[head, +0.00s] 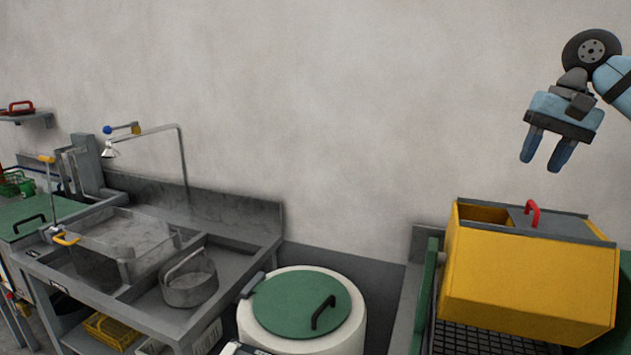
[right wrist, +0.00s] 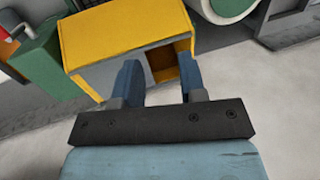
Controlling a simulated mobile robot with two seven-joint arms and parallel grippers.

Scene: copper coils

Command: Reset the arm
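My right gripper (head: 546,152) is raised in the upper right of the head view, above and apart from a yellow box (head: 530,280). Its two blue fingers point down with a gap between them and nothing held. In the right wrist view the gripper (right wrist: 160,75) also shows its fingers apart and empty, with the yellow box (right wrist: 125,35) beyond them. My left gripper is in neither view.
The yellow box has a grey lid with a red handle (head: 532,213) and stands on a dark grate. A white drum with a green lid (head: 300,308) stands left of it. A grey metal sink bench (head: 235,262) fills the left. The wall area around the gripper is clear.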

